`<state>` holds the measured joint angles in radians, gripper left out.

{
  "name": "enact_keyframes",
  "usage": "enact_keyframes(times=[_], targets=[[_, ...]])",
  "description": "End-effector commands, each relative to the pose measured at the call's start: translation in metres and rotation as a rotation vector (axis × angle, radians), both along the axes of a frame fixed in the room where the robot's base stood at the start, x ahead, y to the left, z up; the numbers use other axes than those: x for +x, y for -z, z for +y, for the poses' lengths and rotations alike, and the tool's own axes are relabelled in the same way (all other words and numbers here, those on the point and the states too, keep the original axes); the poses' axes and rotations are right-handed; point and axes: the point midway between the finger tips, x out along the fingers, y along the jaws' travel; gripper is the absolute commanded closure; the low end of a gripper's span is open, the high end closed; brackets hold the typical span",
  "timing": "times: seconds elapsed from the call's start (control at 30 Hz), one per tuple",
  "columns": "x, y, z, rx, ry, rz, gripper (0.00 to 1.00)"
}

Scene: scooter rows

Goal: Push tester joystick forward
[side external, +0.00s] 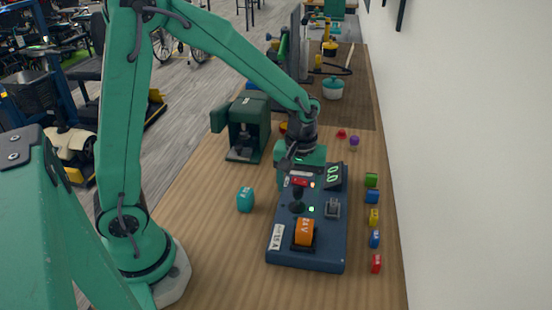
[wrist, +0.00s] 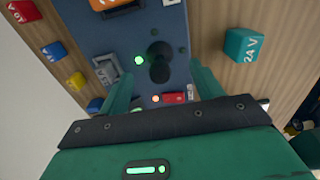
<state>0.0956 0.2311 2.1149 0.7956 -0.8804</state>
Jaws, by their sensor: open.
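The tester (side external: 284,252) is a dark blue panel on the wooden bench. It carries a black joystick (side external: 297,194) on its left side, which also shows in the wrist view (wrist: 159,65). My gripper (wrist: 162,72) is open and empty, with green fingers left and right of the joystick in the wrist view. In the side view my gripper (side external: 296,163) is at the tester's far end, above the panel and just beyond the joystick. Whether a finger touches the stick cannot be told. A green light glows beside the joystick.
The tester also has an orange 24 V block (side external: 305,231), a grey switch (side external: 332,208) and a green-lit display (side external: 334,176). A teal block (side external: 245,200) stands to its left. Several small coloured blocks line its right, near the wall. A green machine (side external: 247,128) stands behind, left.

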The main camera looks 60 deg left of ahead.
Motion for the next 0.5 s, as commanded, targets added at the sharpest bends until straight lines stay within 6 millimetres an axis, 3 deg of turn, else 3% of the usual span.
enact_keyframes(times=[0.5], targets=[[0.0006,-0.0079,-0.0001,-0.001,0.000,-0.002,0.35]])
